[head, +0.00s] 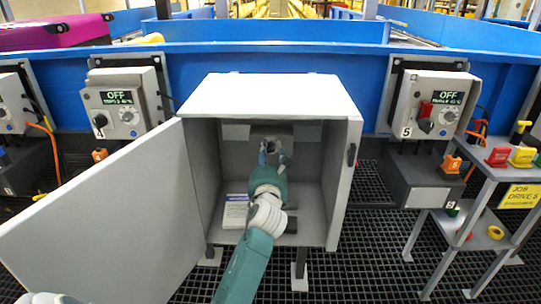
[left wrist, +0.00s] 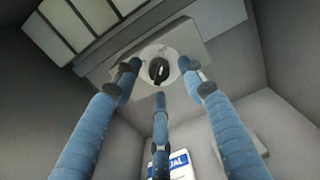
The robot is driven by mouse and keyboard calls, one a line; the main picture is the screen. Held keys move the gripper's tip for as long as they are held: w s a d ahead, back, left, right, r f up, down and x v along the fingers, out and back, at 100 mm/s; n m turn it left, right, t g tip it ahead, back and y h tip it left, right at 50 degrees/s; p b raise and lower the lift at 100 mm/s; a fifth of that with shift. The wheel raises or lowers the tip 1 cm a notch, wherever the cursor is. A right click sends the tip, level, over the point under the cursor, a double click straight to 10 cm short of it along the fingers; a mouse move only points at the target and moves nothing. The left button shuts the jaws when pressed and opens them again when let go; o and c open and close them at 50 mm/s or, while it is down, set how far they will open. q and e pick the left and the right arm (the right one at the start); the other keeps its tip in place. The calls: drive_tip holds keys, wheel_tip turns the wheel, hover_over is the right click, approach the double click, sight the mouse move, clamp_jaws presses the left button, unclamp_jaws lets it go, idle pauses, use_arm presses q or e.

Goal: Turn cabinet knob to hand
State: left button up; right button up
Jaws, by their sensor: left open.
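A grey cabinet (head: 340,190) stands open in the middle of the head view, its door (head: 100,215) swung out to the left. On its back wall, the left wrist view shows a black knob (left wrist: 159,69) on a pale round plate set on a grey panel. My left gripper (head: 272,150) reaches into the cabinet in front of this panel. In the left wrist view its blue fingers (left wrist: 160,85) are spread apart around the knob, with none clearly touching it. In the head view the gripper mostly hides the knob. My right gripper is not in view.
Control boxes reading OFF (head: 125,105) (head: 433,105) flank the cabinet. A metal stand (head: 480,215) is at the right. Cabinet walls closely bound the arm.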

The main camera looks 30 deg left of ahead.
use_arm(q)
drive_tip(key=shift+w+a, duration=0.3)
drive_tip(key=shift+w, duration=0.15)
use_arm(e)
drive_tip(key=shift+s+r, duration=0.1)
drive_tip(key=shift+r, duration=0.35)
use_arm(q)
clamp_jaws()
